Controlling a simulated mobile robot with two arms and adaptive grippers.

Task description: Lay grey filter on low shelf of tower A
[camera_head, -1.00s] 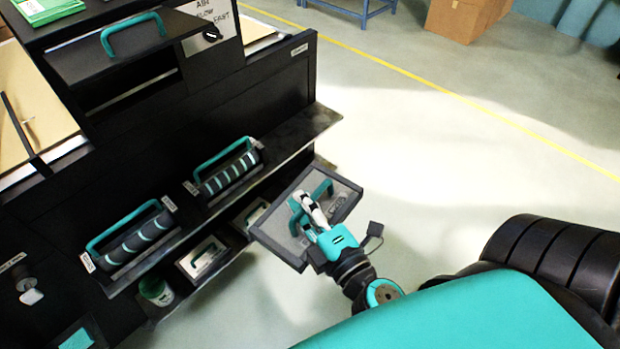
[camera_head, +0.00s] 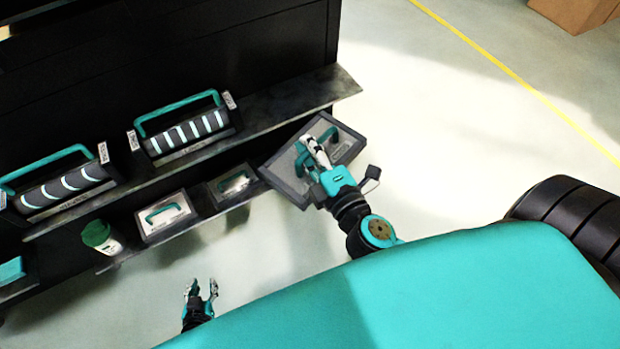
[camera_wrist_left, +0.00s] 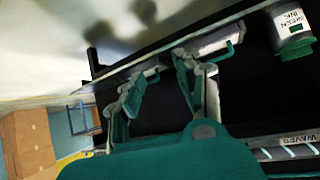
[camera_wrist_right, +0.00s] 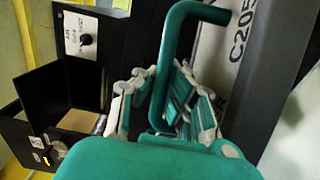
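The grey filter is a flat panel (camera_head: 346,147) with a dark frame, grey face and teal handle. My right gripper (camera_head: 312,150) is shut on its handle and holds it tilted in the air, at the right end of the black rack. In the right wrist view the teal handle (camera_wrist_right: 168,60) passes between the fingers, beside the panel face marked C205. The low shelf (camera_head: 150,240) runs under a wider upper shelf; the filter partly covers its right end. My left gripper (camera_head: 202,290) is open and empty, in front of the low shelf. No tower A label is readable.
On the low shelf stand a green-lidded jar (camera_head: 101,238) and two small teal-handled panels, the left one (camera_head: 166,216) and the right one (camera_head: 232,185). Two striped rollers, one left (camera_head: 62,187) and one right (camera_head: 186,132), sit on the upper shelf (camera_head: 290,103).

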